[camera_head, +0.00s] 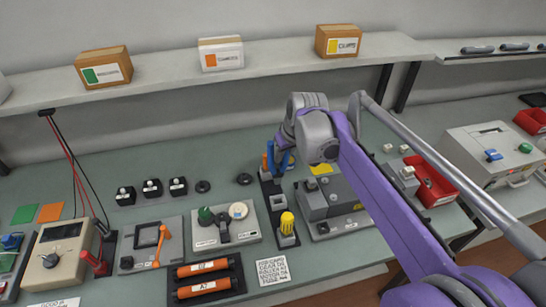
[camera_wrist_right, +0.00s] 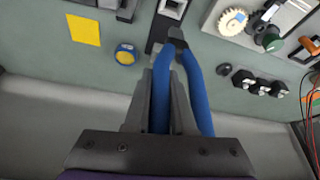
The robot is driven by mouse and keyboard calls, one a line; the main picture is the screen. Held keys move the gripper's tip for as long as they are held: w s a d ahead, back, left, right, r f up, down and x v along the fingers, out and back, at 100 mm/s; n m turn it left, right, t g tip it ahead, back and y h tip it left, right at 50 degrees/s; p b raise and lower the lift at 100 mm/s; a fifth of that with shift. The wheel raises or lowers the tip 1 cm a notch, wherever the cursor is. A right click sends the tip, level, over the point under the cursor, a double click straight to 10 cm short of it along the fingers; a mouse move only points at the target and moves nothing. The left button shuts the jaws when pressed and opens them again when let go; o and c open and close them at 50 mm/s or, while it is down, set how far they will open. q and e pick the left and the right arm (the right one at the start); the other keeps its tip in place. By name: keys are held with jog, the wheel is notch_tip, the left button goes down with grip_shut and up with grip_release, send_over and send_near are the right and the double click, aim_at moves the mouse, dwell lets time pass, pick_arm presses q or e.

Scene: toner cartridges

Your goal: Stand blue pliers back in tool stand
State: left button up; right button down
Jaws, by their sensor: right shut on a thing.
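My right gripper (camera_head: 284,143) is shut on the blue pliers (camera_head: 281,158) above the back end of the dark tool stand (camera_head: 268,188). In the right wrist view the gripper (camera_wrist_right: 165,85) has one blue handle of the pliers (camera_wrist_right: 197,90) between its fingers. The other handle lies outside them, and the dark pliers head points toward the stand (camera_wrist_right: 158,30). I cannot tell whether the head is inside a slot. An orange-handled tool (camera_head: 265,163) shows beside the pliers. A yellow-topped tool (camera_head: 287,222) stands at the stand's front. My left gripper is not in view.
A grey device (camera_head: 328,200) stands close right of the stand. A panel with knobs (camera_head: 222,238) lies left of it. A yellow sheet (camera_wrist_right: 84,30) and a blue-and-yellow round item (camera_wrist_right: 125,54) lie nearby. A shelf with boxes (camera_head: 221,54) runs along the back.

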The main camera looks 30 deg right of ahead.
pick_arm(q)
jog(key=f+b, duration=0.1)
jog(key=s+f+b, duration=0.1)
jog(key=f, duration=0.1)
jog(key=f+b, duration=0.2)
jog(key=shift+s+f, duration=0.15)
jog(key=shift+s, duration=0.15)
pick_arm(e)
notch_tip(320, 180, down, 6)
jog(key=shift+d+f, duration=0.2)
jog(key=shift+f, duration=0.1)
dwell(0.5)
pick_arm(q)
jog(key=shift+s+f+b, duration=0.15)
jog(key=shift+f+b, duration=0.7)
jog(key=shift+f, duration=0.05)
pick_arm(e)
jog(key=shift+f, duration=1.55)
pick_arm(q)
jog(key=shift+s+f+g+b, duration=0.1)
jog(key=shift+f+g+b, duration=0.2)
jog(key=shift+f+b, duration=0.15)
pick_arm(e)
jog(key=shift+f, duration=0.9)
jog(key=c, duration=0.7)
grip_release()
